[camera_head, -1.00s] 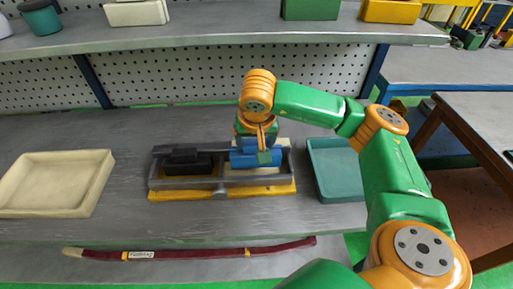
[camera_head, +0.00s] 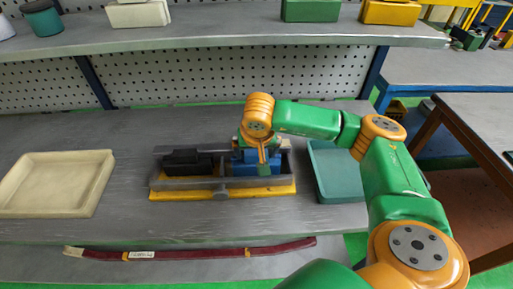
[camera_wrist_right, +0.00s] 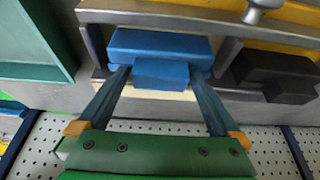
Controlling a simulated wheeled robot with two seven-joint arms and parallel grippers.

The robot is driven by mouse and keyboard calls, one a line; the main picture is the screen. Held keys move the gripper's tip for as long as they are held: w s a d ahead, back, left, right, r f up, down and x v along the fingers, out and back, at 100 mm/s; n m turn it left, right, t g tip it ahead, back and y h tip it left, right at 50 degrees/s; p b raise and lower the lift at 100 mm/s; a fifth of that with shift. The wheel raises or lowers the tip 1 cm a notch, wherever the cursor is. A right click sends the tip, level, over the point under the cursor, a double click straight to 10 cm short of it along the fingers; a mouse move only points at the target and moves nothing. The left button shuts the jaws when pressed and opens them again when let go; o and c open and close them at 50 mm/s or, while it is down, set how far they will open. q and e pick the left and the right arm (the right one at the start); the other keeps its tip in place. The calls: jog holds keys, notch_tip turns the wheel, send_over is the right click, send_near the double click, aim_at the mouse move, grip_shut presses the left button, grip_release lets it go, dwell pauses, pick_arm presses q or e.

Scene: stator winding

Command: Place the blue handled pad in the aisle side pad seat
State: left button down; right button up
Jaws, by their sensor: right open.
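The blue handled pad (camera_head: 258,168) sits in the right-hand seat of the fixture (camera_head: 170,195) in the head view. In the right wrist view the blue pad (camera_wrist_right: 160,44) lies between two grey dividers, with its handle block facing my gripper. My right gripper (camera_head: 262,158) is directly over the pad. Its fingers straddle the handle in the right wrist view, and it is open. A black pad (camera_head: 188,163) is in the fixture's left-hand seat. It also shows in the right wrist view (camera_wrist_right: 280,75). My left gripper is not in view.
A teal tray (camera_head: 340,190) stands just right of the fixture, and a cream tray (camera_head: 55,185) stands at the left. A shelf (camera_head: 220,38) with boxes runs above the back. A dark red strip (camera_head: 190,253) lies along the front.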

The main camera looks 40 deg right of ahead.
jog(key=shift+s+a+r, duration=0.1)
jog(key=shift+a+r, duration=0.05)
jog(key=shift+r, duration=0.4)
jog(key=b+v, duration=0.1)
jog(key=v, duration=1)
